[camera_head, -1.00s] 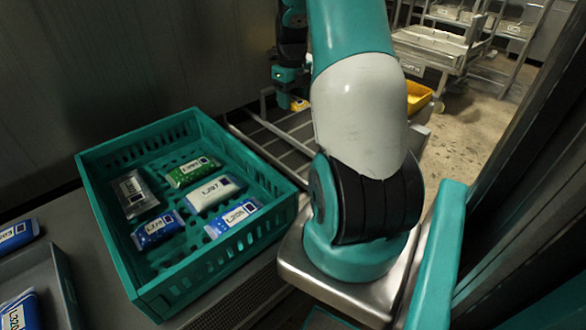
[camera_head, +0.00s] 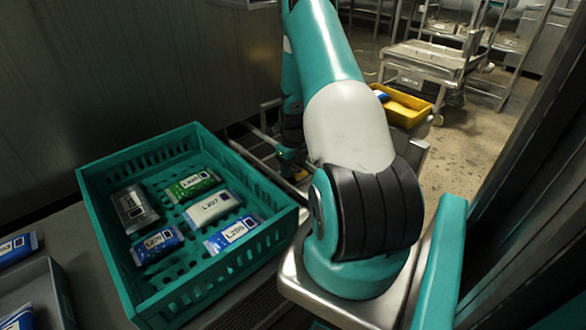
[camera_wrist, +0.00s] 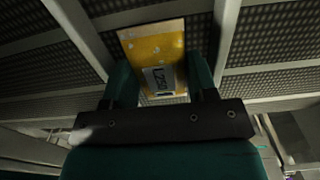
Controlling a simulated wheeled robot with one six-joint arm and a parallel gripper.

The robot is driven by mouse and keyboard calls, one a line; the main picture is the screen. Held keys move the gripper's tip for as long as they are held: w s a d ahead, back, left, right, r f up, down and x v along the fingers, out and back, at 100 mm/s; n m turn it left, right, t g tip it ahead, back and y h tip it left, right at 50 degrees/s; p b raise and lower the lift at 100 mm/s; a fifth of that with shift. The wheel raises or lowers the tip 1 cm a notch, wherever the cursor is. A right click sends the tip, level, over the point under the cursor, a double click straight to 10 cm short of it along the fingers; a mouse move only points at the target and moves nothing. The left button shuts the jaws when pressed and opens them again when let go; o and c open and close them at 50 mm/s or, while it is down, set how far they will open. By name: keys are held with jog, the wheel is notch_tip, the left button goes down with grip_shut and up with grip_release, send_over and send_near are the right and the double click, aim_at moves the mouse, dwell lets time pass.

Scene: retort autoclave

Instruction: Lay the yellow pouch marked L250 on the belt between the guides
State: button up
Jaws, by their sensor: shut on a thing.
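The yellow pouch (camera_wrist: 152,48) is in the wrist view, with a white label that reads L250. My gripper (camera_wrist: 163,80) is shut on it, one teal finger at each side. The pouch is over the dark mesh belt (camera_wrist: 265,67), between two pale metal rails, the left one (camera_wrist: 78,32) and the right one (camera_wrist: 227,38). I cannot tell whether the pouch touches the belt. In the head view my arm hides most of the belt, and the gripper end is small and dark behind the crate.
A teal crate (camera_head: 110,238) holds several pouches, green, white, blue and grey. A grey bin (camera_head: 58,290) with blue pouches stands at the lower left. A yellow tray (camera_head: 410,108) is behind my arm, with a metal cart (camera_head: 430,62) farther back. A dark wall edge stands close on the right.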

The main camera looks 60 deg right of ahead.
aim_at(293, 167)
jog(key=shift+f, duration=0.4)
jog(key=shift+f, duration=0.15)
jog(key=o, duration=0.6)
jog(key=shift+o, duration=0.2)
notch_tip(293, 167, up, 12)
jog(key=shift+b, duration=0.3)
